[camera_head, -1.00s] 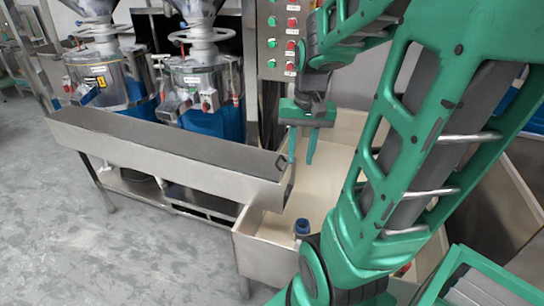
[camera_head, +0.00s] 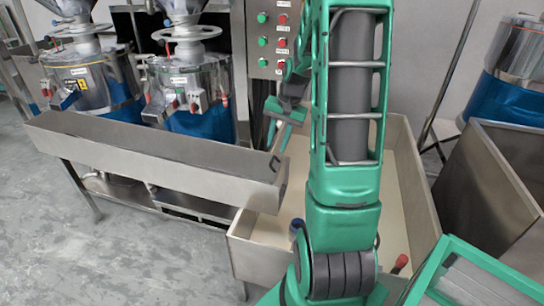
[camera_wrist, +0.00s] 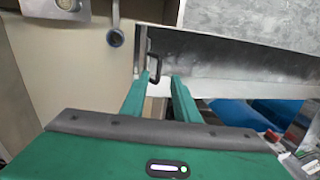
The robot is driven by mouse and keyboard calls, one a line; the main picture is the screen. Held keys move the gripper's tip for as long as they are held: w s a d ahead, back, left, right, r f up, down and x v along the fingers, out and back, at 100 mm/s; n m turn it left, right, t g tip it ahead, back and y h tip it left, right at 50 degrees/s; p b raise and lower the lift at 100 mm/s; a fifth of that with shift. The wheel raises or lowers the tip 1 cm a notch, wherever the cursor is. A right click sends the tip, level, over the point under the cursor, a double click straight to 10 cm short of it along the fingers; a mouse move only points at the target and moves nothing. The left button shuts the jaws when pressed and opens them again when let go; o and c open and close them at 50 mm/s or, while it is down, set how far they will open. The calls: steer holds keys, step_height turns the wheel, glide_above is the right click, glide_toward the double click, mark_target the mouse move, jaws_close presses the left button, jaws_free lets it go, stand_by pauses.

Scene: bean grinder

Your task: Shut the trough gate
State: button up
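The trough (camera_head: 150,155) is a long steel channel on the left in the head view. It also shows at upper right in the wrist view (camera_wrist: 230,60). At its right end, the wrist view shows the gate (camera_wrist: 141,48), a narrow metal plate seen nearly edge-on, with a dark handle (camera_wrist: 156,66). How far the gate is open is hard to tell. My gripper (camera_head: 272,155) is at this end of the trough. In the wrist view its two green fingers (camera_wrist: 162,80) are apart, with tips just short of the handle; contact cannot be told.
Grinders (camera_head: 190,85) stand behind the trough. A button panel (camera_head: 270,40) rises behind its right end.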

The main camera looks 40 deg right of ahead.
mark_target(272, 161)
steer(key=x, duration=0.7)
steer(key=shift+a, duration=0.1)
steer(key=shift+c, duration=0.3)
steer(key=shift+w, duration=0.1)
jaws_close()
